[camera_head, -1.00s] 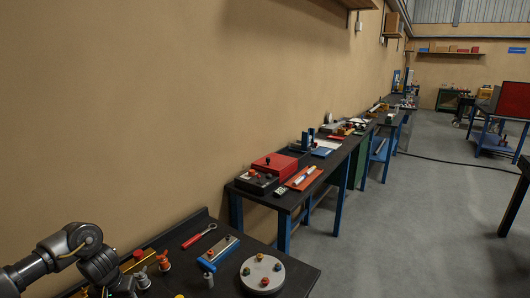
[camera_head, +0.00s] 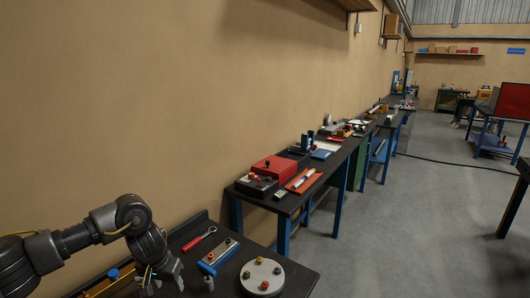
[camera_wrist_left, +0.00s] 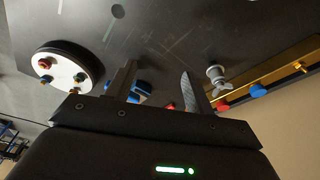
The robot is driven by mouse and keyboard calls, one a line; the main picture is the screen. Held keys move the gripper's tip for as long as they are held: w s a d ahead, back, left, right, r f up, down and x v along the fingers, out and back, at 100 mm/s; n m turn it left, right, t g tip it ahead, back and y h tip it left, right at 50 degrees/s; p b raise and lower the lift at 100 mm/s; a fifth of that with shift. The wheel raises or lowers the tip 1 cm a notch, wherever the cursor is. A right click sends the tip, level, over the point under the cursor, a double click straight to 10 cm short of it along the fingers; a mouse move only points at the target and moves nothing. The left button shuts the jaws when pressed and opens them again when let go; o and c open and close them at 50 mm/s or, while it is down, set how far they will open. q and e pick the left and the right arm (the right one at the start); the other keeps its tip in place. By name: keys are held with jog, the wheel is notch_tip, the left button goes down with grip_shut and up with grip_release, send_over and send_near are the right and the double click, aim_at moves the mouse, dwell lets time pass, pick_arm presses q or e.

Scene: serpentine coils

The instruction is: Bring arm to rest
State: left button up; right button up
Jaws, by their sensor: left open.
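My left arm (camera_head: 75,238) comes in from the left, bent at the elbow, with its forearm pointing down at the near black workbench. My left gripper (camera_head: 165,277) is low over the bench, left of a blue block with knobs (camera_head: 212,262). In the left wrist view its two fingers (camera_wrist_left: 158,85) stand apart, with nothing clearly held between them. A round pale disc with coloured knobs (camera_head: 262,289) lies right of the gripper. A gold rail (camera_head: 98,290) lies to its left, partly hidden by the arm. My right gripper is not in view.
A red-handled wrench (camera_head: 199,239) lies near the wall side. A second bench with a red box (camera_head: 275,168) is beyond.

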pick_arm(q)
jog(key=s+d+r+m+h+b, duration=0.1)
jog(key=s+d+r+m+b, duration=0.15)
jog(key=d, duration=0.45)
jog(key=s+d+r+m+h+b, duration=0.1)
jog(key=s+d+r+m+b, duration=0.15)
jog(key=d, duration=0.55)
jog(key=s+d+f+m+h+b, duration=0.1)
jog(key=s+d+f+m, duration=0.1)
jog(key=s+d, duration=0.3)
jog(key=s+m, duration=0.1)
jog(key=s, duration=0.2)
jog(key=shift+s+f+m, duration=0.2)
jog(key=shift+f+m, duration=0.15)
jog(key=shift+m, duration=0.05)
